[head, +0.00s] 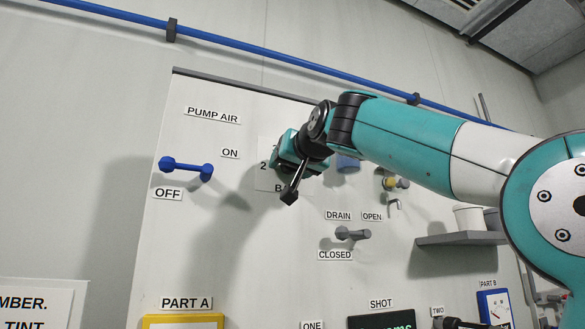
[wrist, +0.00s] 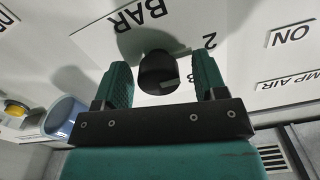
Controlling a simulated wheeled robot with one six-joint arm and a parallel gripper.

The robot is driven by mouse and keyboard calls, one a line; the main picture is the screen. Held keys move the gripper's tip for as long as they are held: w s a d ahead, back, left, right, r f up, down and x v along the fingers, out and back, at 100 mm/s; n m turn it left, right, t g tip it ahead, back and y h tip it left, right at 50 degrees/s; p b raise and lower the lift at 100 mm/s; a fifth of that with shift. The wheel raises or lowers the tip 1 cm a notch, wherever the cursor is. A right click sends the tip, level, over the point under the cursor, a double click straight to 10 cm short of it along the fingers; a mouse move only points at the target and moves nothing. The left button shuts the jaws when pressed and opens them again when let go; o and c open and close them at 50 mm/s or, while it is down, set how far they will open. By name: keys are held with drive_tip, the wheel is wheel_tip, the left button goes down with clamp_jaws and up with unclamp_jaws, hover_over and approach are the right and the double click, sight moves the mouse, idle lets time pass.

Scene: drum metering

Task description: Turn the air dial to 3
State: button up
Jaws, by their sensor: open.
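The air dial is a round black knob (wrist: 158,72) on a white scale plate marked BAR, with a 2 readable in the wrist view. A pale mark shows on the knob's lower right; I cannot tell which number it points to. My gripper (wrist: 161,66) is open, with one teal finger on each side of the knob and a gap visible on both sides. In the head view my gripper (head: 284,158) is in front of the scale plate (head: 264,182) and hides the knob and most numbers.
The blue pump air lever (head: 186,168) is left of the dial, between ON and OFF labels. The grey drain handle (head: 353,234) is below right. A shelf (head: 462,239) holds containers.

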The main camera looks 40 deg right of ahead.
drive_tip(key=shift+w+d, duration=0.1)
drive_tip(key=shift+w, duration=0.2)
drive_tip(key=c, duration=0.9)
drive_tip(key=m+b, duration=0.2)
drive_tip(key=m, duration=0.4)
drive_tip(key=shift+f, duration=0.15)
drive_tip(key=m+b, duration=0.1)
drive_tip(key=m, duration=0.4)
drive_tip(key=shift+m+b, duration=0.35)
drive_tip(key=shift+m, duration=0.05)
